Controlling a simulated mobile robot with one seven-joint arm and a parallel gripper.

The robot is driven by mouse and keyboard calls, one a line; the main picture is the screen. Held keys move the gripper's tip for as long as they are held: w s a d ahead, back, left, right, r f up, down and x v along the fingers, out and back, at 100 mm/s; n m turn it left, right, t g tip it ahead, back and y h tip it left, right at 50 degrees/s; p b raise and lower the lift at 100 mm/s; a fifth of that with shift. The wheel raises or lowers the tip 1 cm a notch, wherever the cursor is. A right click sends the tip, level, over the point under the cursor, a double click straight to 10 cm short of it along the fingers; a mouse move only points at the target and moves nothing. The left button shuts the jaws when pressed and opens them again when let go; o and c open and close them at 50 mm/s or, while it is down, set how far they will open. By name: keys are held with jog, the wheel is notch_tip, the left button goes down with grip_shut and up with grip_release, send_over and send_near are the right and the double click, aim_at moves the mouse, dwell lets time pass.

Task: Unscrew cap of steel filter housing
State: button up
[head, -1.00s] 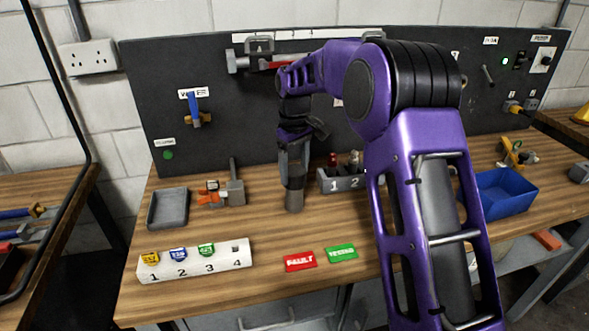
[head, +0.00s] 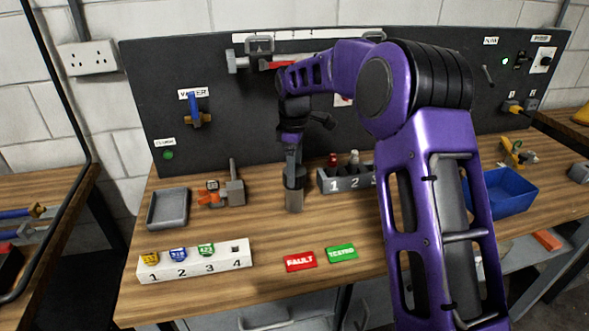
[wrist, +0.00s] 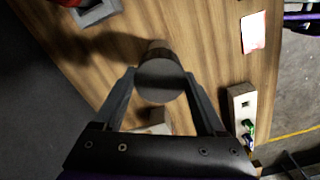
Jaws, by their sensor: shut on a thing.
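The steel filter housing (head: 294,203) stands upright on the wooden bench, a short grey cylinder. Its darker round cap (wrist: 160,80) fills the space between my fingers in the wrist view, with part of the housing body (wrist: 157,48) showing behind it. My gripper (head: 294,180) points down from above and is shut on the cap. In the head view the fingers hide much of the cap. I cannot tell whether the cap has come loose from the body.
A grey tray (head: 168,209) and a valve fixture (head: 232,189) stand left. A numbered grey rack (head: 345,182) is close right. A white numbered block (head: 195,262), a red FAULT tag (head: 300,261) and a green tag (head: 341,252) lie in front. A blue bin (head: 508,194) is far right.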

jog(key=shift+n, duration=1.3)
jog(key=n, duration=0.4)
jog(key=shift+n, duration=0.3)
jog(key=o, duration=1.5)
